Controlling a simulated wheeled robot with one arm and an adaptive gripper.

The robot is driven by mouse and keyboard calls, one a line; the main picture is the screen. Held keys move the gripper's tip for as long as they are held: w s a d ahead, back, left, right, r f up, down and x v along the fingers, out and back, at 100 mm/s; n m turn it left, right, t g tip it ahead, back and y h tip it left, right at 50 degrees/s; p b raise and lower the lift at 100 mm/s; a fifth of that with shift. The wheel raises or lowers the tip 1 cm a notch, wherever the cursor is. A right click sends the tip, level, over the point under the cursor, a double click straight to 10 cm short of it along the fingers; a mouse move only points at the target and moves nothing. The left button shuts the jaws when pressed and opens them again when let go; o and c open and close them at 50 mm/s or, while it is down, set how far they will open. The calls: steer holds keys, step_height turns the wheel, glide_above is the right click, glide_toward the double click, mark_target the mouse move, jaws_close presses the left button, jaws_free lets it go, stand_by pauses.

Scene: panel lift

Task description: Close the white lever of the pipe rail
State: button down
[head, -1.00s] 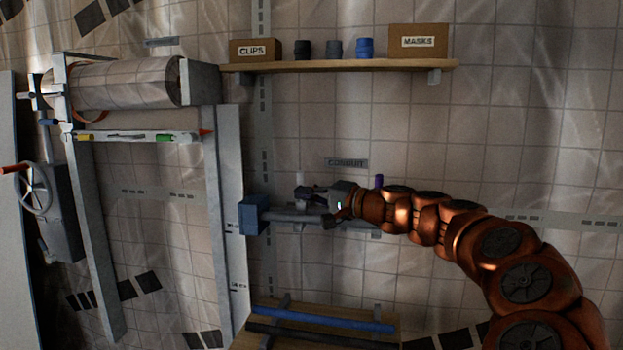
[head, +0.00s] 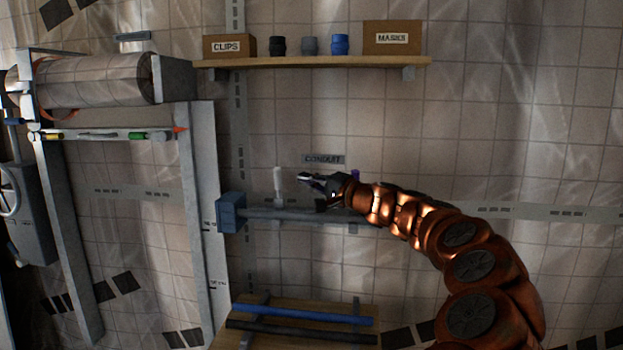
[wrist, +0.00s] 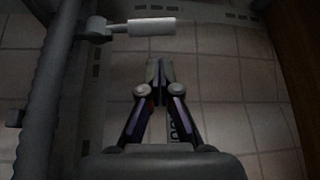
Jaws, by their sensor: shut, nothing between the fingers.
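The white lever (head: 278,182) stands upright on the grey pipe rail (head: 262,213) below the CONDUIT label. In the wrist view the white lever (wrist: 152,27) sticks out sideways from the pipe rail (wrist: 55,85), across the top. My gripper (head: 304,177) is just right of the lever, at about the height of its handle, and apart from it. In the wrist view my gripper (wrist: 159,70) has its fingertips together with nothing between them, with a gap between them and the lever.
A blue block (head: 231,212) caps the rail's left end. A shelf (head: 310,63) with boxes and cups is above. Below, a wooden board (head: 290,342) holds blue and dark pipes. A roll frame (head: 205,170) stands at left.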

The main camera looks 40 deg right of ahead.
mark_target(278, 185)
steer(key=p+x, duration=0.1)
steer(key=x, duration=0.5)
steer(key=shift+w+p, duration=0.3)
steer(key=shift+p, duration=0.1)
steer(key=shift+s+a+f+b, duration=0.1)
steer(key=shift+f+b, duration=0.1)
steer(key=shift+b, duration=0.7)
